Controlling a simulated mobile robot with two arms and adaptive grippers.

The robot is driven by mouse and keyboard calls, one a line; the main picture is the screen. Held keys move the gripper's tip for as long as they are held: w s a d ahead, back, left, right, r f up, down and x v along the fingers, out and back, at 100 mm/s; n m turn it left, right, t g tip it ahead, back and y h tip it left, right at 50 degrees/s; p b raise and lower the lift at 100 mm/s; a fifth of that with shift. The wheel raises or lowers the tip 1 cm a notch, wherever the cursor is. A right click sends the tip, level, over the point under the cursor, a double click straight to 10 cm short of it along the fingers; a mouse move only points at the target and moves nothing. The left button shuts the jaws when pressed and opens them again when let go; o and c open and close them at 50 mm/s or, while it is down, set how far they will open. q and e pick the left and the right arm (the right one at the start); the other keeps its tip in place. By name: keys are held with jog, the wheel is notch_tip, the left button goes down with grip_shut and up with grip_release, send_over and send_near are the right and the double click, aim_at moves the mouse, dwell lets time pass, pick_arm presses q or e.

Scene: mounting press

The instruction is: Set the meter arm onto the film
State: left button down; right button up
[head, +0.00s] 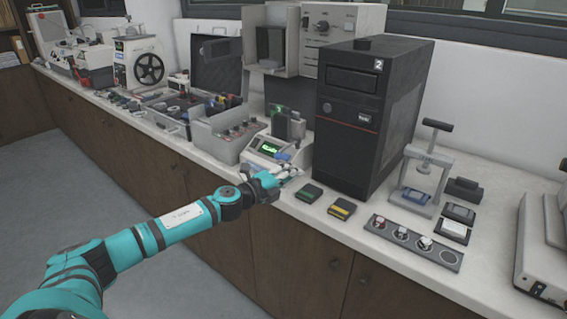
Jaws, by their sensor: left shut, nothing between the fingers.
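A small white meter (256,157) with a lit green display stands on the bench, left of the black computer tower. A small blue part (284,156) shows at its right side; I cannot tell whether it is the meter arm. My left gripper (287,174) is shut and empty, right in front of the meter near the bench's front edge. It covers the meter's lower right part. I cannot tell whether the fingers touch the meter. The film cannot be made out. My right gripper is not in view.
The black computer tower (344,132) stands close to the right of my gripper. A green-labelled cartridge (309,192) and a yellow-labelled one (342,208) lie near the bench edge. A small press (424,177) and a grey strip with knobs (413,241) stand further right.

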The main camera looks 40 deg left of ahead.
pick_arm(q)
jog(key=a, duration=0.2)
jog(key=w+a, duration=0.1)
jog(key=shift+a+r, duration=0.3)
dwell(0.3)
